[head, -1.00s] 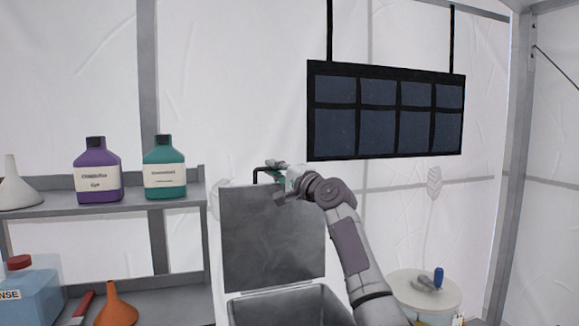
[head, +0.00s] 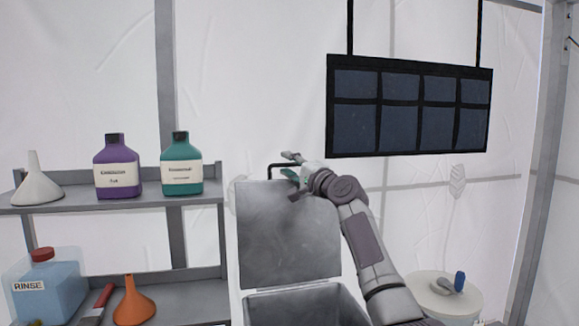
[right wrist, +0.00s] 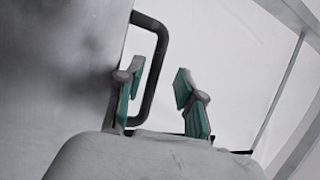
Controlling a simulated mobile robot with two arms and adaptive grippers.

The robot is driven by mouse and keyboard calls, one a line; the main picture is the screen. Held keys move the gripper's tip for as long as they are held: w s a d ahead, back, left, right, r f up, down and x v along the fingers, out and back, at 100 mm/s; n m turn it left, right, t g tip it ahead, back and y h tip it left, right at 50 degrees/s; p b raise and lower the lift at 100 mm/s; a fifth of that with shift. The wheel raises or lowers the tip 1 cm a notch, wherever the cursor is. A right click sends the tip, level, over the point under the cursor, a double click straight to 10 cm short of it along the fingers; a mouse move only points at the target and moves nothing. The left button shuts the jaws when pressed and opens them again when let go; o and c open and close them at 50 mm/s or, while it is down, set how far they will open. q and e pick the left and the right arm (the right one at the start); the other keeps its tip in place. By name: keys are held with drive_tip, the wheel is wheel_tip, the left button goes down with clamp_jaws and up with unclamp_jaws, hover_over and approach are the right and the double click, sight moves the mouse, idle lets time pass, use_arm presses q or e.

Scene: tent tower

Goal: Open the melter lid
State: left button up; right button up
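The melter (head: 310,300) is a grey metal box at the lower middle of the head view. Its lid (head: 285,240) stands upright at the back, and the box's inside shows below it. A black bar handle (head: 272,167) sticks up at the lid's top edge; it also shows in the right wrist view (right wrist: 160,55). My right gripper (head: 288,166) is at the top of the lid beside the handle. In the right wrist view its two green-padded fingers (right wrist: 160,98) are apart with no object held. One finger overlaps the handle; contact is unclear. My left gripper is out of view.
A grey shelf (head: 110,204) at left holds a purple bottle (head: 117,168), a green bottle (head: 181,165) and funnels. A dark panel (head: 408,108) hangs behind at upper right. A round white-topped container (head: 430,292) stands at lower right.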

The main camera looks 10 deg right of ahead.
drive_tip(key=v, duration=1.2)
drive_tip(key=shift+f, duration=0.1)
idle(0.5)
